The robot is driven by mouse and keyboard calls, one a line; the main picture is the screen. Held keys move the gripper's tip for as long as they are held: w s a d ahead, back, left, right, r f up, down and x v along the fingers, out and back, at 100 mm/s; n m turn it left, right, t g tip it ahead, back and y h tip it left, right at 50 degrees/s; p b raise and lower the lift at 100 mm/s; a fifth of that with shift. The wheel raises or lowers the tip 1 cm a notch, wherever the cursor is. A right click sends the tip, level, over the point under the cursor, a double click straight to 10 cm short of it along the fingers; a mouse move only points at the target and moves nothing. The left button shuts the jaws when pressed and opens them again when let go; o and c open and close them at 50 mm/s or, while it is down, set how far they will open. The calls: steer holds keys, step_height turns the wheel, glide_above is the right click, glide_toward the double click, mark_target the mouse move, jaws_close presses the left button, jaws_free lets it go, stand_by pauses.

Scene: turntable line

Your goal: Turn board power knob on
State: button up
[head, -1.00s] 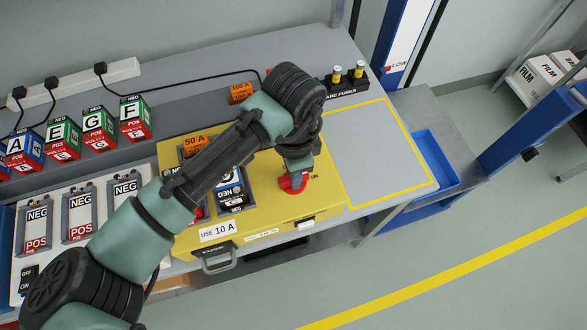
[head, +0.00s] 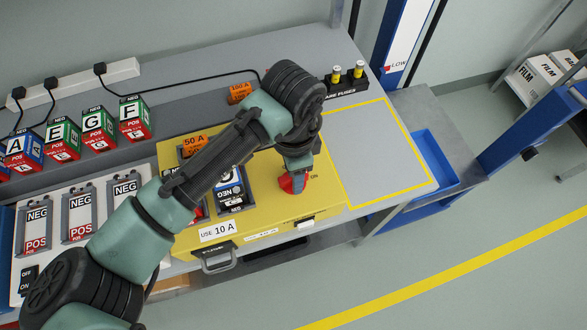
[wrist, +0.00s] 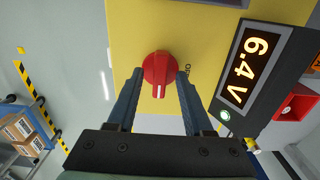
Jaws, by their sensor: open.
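The red power knob (wrist: 158,68) sits on the yellow board (wrist: 125,25), with a white mark pointing to the bottom of the wrist view. A small dark label beside it is hard to read there. A gap shows at both sides. The display (wrist: 255,70) reads 6.4 V, and a green lamp (wrist: 225,115) is lit near it.
Labelled batteries (head: 98,128) stand at the back left. A battery (head: 232,190) sits in the board beside my arm. Fuses (head: 347,76) stand at the back right. A yellow-outlined area (head: 375,150) right of the board is clear. A blue bin (head: 436,165) is beyond it.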

step_height(320, 180, up, 13)
steer(key=shift+f, duration=0.15)
stand_by(0.6)
steer(key=w+d+r+t+h, duration=0.3)
steer(key=w+d+r+t, duration=0.25)
steer(key=d+r, duration=0.35)
steer(key=w+d+r+n+t+h+p, duration=0.1)
steer(key=w+d+r+t+h, duration=0.2)
steer(key=r, duration=0.5)
steer(key=w+d+r+n+t+h, duration=0.1)
steer(key=d+r+t+h, duration=0.15)
steer(key=d+r, duration=0.4)
steer(key=s+a+r+n+t, duration=0.1)
steer(key=a+r+t, duration=0.1)
steer(key=r, duration=0.3)
steer(key=a+r+n+t+h, duration=0.1)
steer(key=r+t, duration=0.2)
steer(key=r, duration=0.1)
steer(key=s+a+r+n+t, duration=0.1)
steer(key=a+r+t, duration=0.1)
steer(key=r, duration=0.3)
steer(key=s+a+r+n+t+y, duration=0.4)
steer(key=a, duration=0.2)
steer(key=s+a+r+n+t+y+p, duration=0.1)
steer(key=s+a+r+n+t+y, duration=0.4)
steer(key=a, duration=0.2)
steer(key=shift+a+r+n, duration=0.2)
steer(key=shift+r+n, duration=0.05)
steer(key=shift+n, duration=0.05)
